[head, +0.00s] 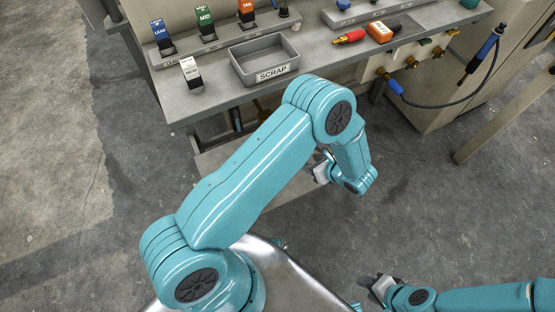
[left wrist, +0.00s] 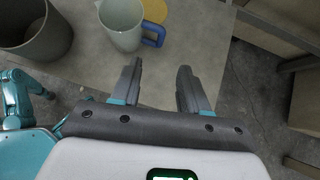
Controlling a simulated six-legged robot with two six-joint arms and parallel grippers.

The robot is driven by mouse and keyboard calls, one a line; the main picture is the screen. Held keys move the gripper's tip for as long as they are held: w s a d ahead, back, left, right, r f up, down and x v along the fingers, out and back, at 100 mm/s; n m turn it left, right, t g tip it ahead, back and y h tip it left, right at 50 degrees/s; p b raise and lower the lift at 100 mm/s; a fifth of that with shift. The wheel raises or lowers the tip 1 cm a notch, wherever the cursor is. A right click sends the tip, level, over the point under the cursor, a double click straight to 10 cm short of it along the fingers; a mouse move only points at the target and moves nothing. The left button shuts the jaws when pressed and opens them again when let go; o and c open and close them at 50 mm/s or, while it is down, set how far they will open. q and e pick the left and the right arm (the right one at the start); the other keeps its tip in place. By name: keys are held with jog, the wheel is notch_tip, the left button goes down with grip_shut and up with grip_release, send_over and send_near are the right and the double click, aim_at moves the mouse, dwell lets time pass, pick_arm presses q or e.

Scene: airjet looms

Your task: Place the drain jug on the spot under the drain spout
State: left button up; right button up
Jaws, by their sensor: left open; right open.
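The drain jug (left wrist: 122,26), whitish with a blue handle (left wrist: 154,36), stands on a low grey shelf (left wrist: 190,60) in the left wrist view. Its upper part touches the top edge of the picture. A yellow round spot (left wrist: 155,9) shows just right of the jug, partly hidden by it. In the head view my left gripper (head: 321,170) is mostly hidden by my arm. My right gripper (head: 380,287) is open, low over the floor. No spout is visible.
A dark grey bucket (left wrist: 38,35) stands left of the jug. Above the low shelf, a bench (head: 205,98) carries a SCRAP tray (head: 265,62), tagged holders and an orange device (head: 379,32). A blue-ended hose (head: 440,105) hangs at right. Open floor lies right.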

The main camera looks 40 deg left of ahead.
pick_arm(q)
jog(key=x, duration=1.3)
jog(key=shift+w+f+b, duration=0.1)
jog(key=shift+f+b, duration=0.15)
jog(key=shift+b, duration=0.15)
grip_shut()
